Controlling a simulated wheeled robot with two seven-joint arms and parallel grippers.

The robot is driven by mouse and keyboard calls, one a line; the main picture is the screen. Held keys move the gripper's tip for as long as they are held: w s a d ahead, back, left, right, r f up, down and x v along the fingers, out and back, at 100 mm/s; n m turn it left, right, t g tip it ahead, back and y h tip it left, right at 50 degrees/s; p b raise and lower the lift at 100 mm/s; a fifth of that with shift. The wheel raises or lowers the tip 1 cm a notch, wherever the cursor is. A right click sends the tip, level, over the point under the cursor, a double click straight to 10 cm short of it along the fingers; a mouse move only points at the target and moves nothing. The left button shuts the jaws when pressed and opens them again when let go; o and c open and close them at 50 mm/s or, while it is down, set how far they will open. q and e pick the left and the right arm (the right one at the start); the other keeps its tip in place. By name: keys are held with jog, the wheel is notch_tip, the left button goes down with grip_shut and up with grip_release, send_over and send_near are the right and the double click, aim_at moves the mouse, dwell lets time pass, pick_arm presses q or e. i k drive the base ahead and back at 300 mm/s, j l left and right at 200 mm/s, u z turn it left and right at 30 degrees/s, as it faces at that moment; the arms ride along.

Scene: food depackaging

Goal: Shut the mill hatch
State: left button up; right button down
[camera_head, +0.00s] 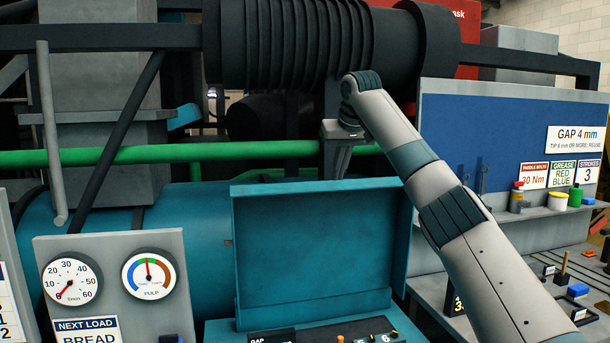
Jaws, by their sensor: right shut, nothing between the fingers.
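The teal mill hatch (315,250) stands upright and open in the middle of the view, a flat panel with raised edges. Its lower edge meets the teal mill housing (222,328) at the bottom. My right gripper (337,170) points down just above the hatch's top edge, seemingly behind it. It is shut and empty. Its fingertips are at the top edge line, and I cannot tell whether they touch the panel. My left gripper is not in view.
A green pipe (130,156) and a dark ribbed hose (290,45) run behind. A grey gauge panel (110,245) stands left. A blue board (480,130) with a shelf of small bottles stands right. A grey bench (535,305) with small parts lies below it.

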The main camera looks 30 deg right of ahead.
aim_at(292, 242)
jog(key=i+l, duration=0.15)
jog(key=i, duration=0.25)
jog(key=i+l, duration=0.15)
jog(key=i, duration=0.3)
